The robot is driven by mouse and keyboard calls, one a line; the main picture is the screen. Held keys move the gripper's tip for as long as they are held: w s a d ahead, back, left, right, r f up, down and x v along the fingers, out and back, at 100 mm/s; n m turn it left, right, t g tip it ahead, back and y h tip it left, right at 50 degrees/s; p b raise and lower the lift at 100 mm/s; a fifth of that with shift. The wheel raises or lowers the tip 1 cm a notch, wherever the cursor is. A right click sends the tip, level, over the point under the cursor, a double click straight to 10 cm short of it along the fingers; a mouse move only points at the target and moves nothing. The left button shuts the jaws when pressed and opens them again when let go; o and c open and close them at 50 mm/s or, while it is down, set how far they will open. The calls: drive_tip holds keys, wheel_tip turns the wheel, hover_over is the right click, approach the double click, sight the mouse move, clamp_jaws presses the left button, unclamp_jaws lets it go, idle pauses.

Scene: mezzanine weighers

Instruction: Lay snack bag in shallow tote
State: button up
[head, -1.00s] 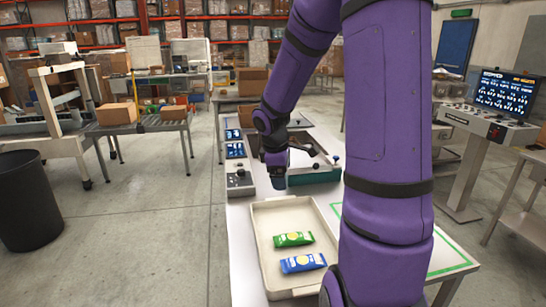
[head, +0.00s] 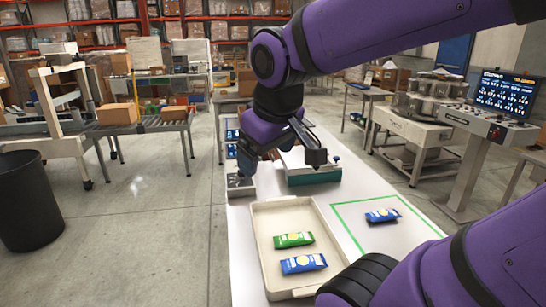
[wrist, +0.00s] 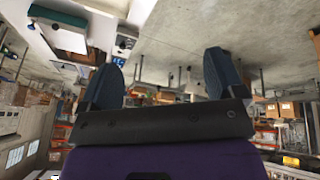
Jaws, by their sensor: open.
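The shallow tote (head: 263,235) is a cream, low-walled tray on the white table in the head view. A green snack bag (head: 293,240) and a blue snack bag (head: 303,263) lie flat in it. Another blue snack bag (head: 382,216) lies on the table inside a green outlined square, right of the tote. My gripper (head: 285,165) is above the table beyond the tote's far edge, apart from all bags. In the wrist view my gripper (wrist: 165,80) shows two dark fingers spread wide with nothing between them.
A teal-fronted device (head: 314,176) and a grey control box (head: 240,186) stand on the table behind the tote. The green outline (head: 352,234) marks mostly bare tabletop. A screen (head: 506,93) stands at the right and a black bin (head: 28,200) at the left.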

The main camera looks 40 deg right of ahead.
drive_tip(key=shift+m+t+y, duration=0.4)
drive_tip(key=shift+m+y, duration=0.1)
drive_tip(key=shift+y, duration=0.2)
drive_tip(key=s+a, duration=0.1)
drive_tip(key=s, duration=0.2)
drive_tip(key=s+a+r, duration=0.1)
drive_tip(key=shift+s+a+r, duration=0.1)
drive_tip(key=shift+s+a, duration=0.2)
drive_tip(key=shift+c, duration=0.2)
